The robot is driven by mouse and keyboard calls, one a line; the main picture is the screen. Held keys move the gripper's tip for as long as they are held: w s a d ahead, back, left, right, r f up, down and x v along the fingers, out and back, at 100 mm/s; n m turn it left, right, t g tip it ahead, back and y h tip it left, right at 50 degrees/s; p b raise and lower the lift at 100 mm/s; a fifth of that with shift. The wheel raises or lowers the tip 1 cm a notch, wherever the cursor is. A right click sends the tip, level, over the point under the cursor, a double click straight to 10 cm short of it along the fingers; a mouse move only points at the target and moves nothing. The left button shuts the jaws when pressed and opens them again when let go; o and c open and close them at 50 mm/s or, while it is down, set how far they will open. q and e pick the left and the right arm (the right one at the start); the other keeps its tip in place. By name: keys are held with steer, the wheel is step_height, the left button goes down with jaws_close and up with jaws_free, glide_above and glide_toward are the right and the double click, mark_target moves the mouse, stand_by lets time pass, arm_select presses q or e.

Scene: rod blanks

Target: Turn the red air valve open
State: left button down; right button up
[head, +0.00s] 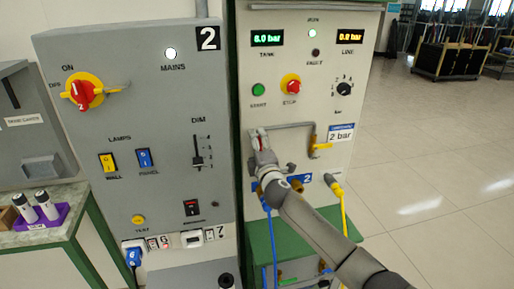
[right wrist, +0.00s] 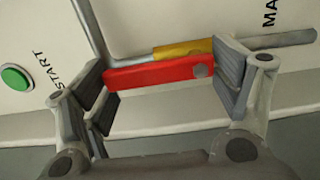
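In the right wrist view the red handle (right wrist: 160,73) lies roughly parallel to a grey pipe, in front of a yellow valve body (right wrist: 183,48). My right gripper (head: 262,152) is at the valve. In its wrist view my right gripper (right wrist: 165,85) is open, with one finger at each end of the handle. I cannot tell whether either pad touches it. My left gripper is in neither view.
A grey pipe (head: 290,125) runs right from the valve to a yellow-handled fitting (head: 321,146). The start button (head: 259,89) and red stop knob (head: 291,86) are above. Blue and yellow hoses (head: 341,208) hang below.

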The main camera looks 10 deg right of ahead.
steer(key=shift+o, duration=0.8)
steer(key=shift+s, duration=0.1)
steer(key=s, duration=1.2)
steer(key=shift+d, duration=0.2)
steer(key=shift+w, duration=0.1)
